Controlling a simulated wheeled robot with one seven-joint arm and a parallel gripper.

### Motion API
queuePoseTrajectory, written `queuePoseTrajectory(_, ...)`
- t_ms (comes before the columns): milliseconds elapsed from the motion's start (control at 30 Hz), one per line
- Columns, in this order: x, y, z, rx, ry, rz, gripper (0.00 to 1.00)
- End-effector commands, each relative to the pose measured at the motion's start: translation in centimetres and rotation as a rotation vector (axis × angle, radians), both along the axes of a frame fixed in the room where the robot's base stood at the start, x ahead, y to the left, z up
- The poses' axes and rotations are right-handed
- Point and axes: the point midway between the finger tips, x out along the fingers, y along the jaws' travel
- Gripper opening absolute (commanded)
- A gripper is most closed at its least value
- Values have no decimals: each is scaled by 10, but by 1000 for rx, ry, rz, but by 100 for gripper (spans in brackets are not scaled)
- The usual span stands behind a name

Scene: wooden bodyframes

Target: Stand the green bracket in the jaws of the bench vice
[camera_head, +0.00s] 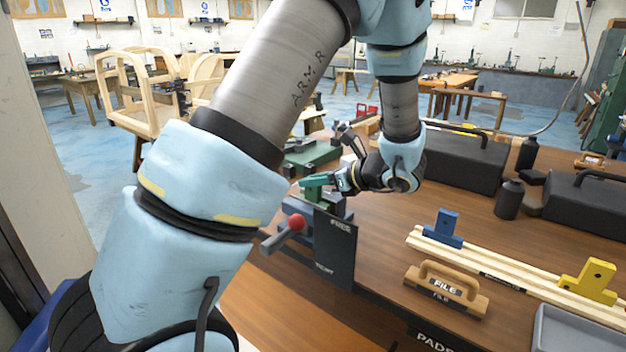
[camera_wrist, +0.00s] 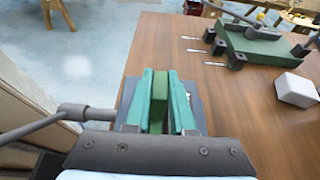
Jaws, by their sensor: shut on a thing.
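My gripper (camera_head: 316,182) is shut on the green bracket (camera_wrist: 158,100), which sits between its two teal fingers in the wrist view. The gripper is right over the grey bench vice (camera_head: 302,208) at the bench's edge. The vice has a bar handle with a red ball (camera_head: 297,222). In the wrist view, the vice (camera_wrist: 197,104) shows as a blue-grey block under and beside the fingers. The fingers and gripper body hide the bracket's lower part and most of the jaws. I cannot tell whether the bracket touches the jaws.
A blue bracket (camera_head: 443,228) and a yellow bracket (camera_head: 590,281) stand on pale wooden rails. A file block (camera_head: 447,288), black cases (camera_head: 465,162) and dark bottles (camera_head: 509,200) share the bench. A green machine (camera_wrist: 262,42) and a white block (camera_wrist: 297,90) stand beyond the vice.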

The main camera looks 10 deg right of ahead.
Motion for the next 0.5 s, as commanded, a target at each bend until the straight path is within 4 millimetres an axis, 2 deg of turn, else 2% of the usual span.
queuePoseTrajectory(167,0,0,-3,1,-1,0,0)
queuePoseTrajectory(200,0,0,-3,0,0,0,24)
queuePoseTrajectory(433,0,0,-3,0,0,0,50)
queuePoseTrajectory(500,0,0,-3,0,0,0,52)
